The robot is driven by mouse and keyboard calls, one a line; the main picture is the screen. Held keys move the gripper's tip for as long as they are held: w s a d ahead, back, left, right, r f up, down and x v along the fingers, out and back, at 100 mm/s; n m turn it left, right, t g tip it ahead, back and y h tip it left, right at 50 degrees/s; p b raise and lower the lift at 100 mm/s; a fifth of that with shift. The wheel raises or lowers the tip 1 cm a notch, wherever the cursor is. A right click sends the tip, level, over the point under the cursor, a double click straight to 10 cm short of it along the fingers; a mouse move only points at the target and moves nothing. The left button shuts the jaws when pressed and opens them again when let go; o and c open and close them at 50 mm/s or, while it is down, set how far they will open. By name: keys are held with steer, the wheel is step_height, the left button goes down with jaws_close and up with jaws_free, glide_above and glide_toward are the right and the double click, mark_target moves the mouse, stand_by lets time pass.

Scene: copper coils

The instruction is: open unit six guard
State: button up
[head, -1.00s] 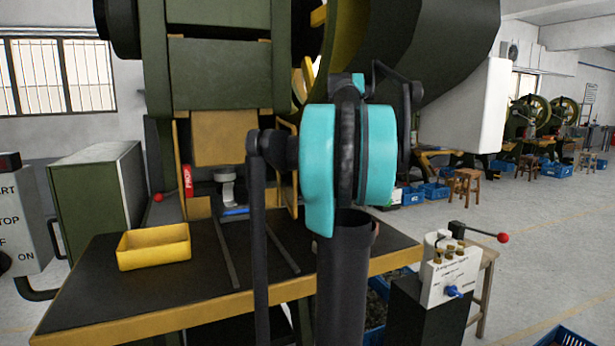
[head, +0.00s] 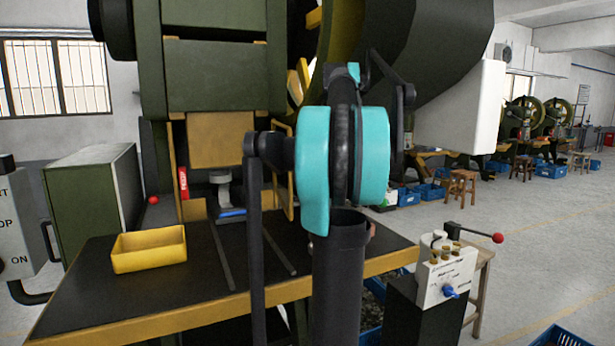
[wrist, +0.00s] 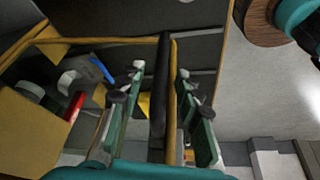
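The guard of the press is a yellow frame; its right side (head: 291,170) shows in the head view beside the die opening, partly hidden by my arm. In the wrist view, its thin yellow bar (wrist: 173,100) and a black upright handle-like piece (wrist: 160,85) run between my fingers. My gripper (wrist: 160,74) is open, with one green-grey finger on each side of them and a visible gap to both. I cannot tell whether a finger touches. In the head view my gripper is hidden behind my turquoise arm joint.
A yellow tray (head: 149,247) sits on the dark-topped work table (head: 90,290). A control box (head: 446,275) with a red-knobbed lever stands at right. A green cabinet (head: 95,200) is at left. Blue crates and stools stand farther right, with open floor.

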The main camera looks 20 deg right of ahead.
step_height(320, 180, up, 7)
steer(key=shift+r, duration=0.1)
stand_by(0.7)
